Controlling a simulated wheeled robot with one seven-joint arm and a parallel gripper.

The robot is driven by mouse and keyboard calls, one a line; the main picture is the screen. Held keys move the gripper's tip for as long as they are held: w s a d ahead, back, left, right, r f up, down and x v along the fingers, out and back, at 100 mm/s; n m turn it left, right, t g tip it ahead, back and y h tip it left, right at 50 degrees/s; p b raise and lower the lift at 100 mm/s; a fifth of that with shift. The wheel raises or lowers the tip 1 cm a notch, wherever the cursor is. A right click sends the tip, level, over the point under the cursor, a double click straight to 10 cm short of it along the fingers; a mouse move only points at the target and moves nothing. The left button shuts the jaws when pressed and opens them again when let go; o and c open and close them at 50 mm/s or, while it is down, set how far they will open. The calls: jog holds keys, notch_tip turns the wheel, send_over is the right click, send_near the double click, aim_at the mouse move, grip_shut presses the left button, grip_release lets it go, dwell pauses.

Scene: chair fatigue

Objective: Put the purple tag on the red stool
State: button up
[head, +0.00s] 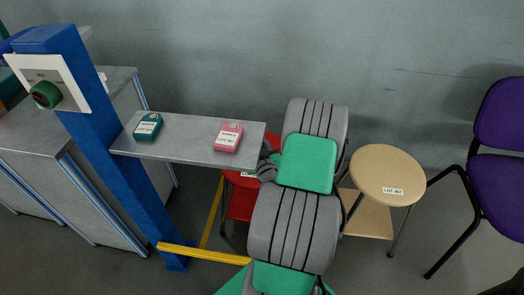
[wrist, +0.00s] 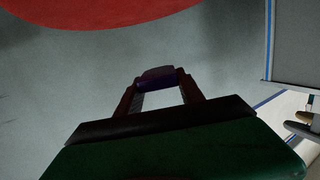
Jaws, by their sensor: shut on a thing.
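The purple tag (wrist: 157,83) shows dark between the fingertips of my gripper (wrist: 158,88) in the wrist view. My gripper is shut on it and holds it in the air. The red stool's round seat (wrist: 100,12) fills the top left edge of the wrist view, apart from the tag in the picture. In the head view the red stool (head: 242,203) stands under the grey shelf, largely hidden by the shelf and my arm. My gripper and the purple tag are hidden in the head view.
The grey shelf (head: 190,142) on a blue post (head: 115,150) carries a green tag (head: 148,127) and a pink tag (head: 228,137). A wooden stool (head: 386,172) and a purple chair (head: 497,170) stand right. A yellow bar (head: 205,253) runs low in front. A grey bench (head: 50,150) stands left.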

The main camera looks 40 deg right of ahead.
jog(key=d+f+b, duration=0.1)
jog(key=d+f, duration=0.1)
jog(key=w+d+f, duration=0.1)
jog(key=d+f, duration=0.1)
jog(key=w+d+f+b, duration=0.1)
jog(key=d+f, duration=0.1)
jog(key=f, duration=0.1)
jog(key=shift+d+b, duration=0.1)
jog(key=shift+b, duration=0.25)
notch_tip(320, 180, down, 2)
jog(key=shift+s+f+b, duration=0.1)
jog(key=shift+b, duration=0.45)
jog(key=shift+f, duration=0.15)
jog(key=shift+f+b, duration=0.25)
jog(key=shift+b, duration=0.1)
jog(key=o, duration=1.3)
jog(key=shift+o, duration=0.2)
jog(key=shift+r, duration=0.1)
